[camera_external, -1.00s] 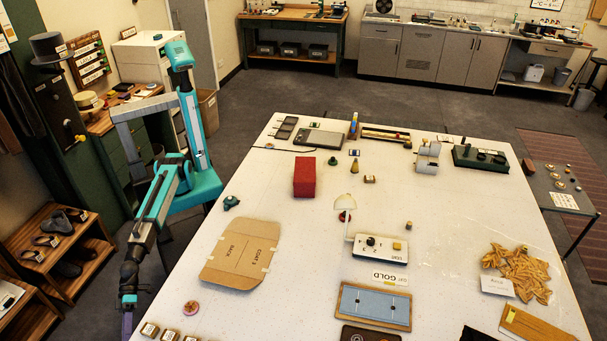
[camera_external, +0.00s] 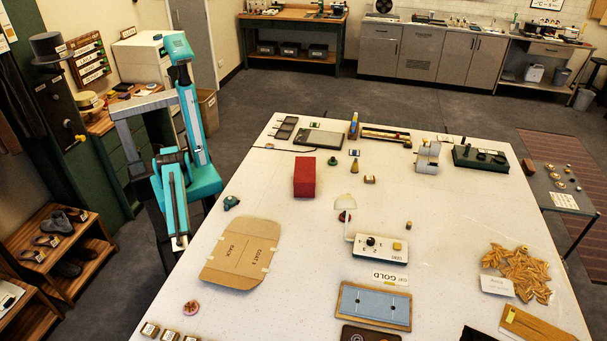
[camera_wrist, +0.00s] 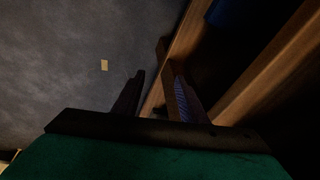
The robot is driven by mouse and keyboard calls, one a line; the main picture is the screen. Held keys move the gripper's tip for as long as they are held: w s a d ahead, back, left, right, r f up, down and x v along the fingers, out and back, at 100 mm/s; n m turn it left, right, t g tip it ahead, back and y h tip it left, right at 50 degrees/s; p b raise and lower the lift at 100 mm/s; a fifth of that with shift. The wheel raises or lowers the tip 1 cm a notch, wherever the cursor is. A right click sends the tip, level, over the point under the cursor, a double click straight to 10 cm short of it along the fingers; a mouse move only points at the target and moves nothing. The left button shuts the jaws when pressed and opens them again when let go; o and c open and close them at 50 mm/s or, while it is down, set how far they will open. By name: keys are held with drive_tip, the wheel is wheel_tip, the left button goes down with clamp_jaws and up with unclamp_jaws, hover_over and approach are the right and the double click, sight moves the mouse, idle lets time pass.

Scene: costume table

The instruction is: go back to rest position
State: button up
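My gripper shows in the wrist view (camera_wrist: 160,88), with its two dark fingers apart and nothing seen between them. It points down over the grey floor (camera_wrist: 50,60) beside a wooden shelf edge. In the external view, my teal and grey arm is folded at the left of the white table (camera_external: 300,225). Its forearm comes toward the camera, clear of the table's left edge. The gripper itself cannot be made out there.
Wooden shoe racks (camera_external: 70,275) stand to the left of my arm. A green cabinet stands behind the racks.

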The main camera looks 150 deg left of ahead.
drive_tip(key=s+a+f+n+g+p, duration=0.1)
drive_tip(key=s+a+n+g, duration=0.1)
drive_tip(key=s, duration=0.8)
drive_tip(key=s+a+f+n+g+p, duration=0.2)
drive_tip(key=s+a, duration=0.4)
drive_tip(key=s, duration=0.4)
drive_tip(key=s+a+f+n+g+p, duration=0.1)
drive_tip(key=s+a+g, duration=0.3)
drive_tip(key=s, duration=0.6)
drive_tip(key=shift+a+f+n+g+p, duration=0.2)
drive_tip(key=shift+n+g+p, duration=0.15)
drive_tip(key=shift+n, duration=0.35)
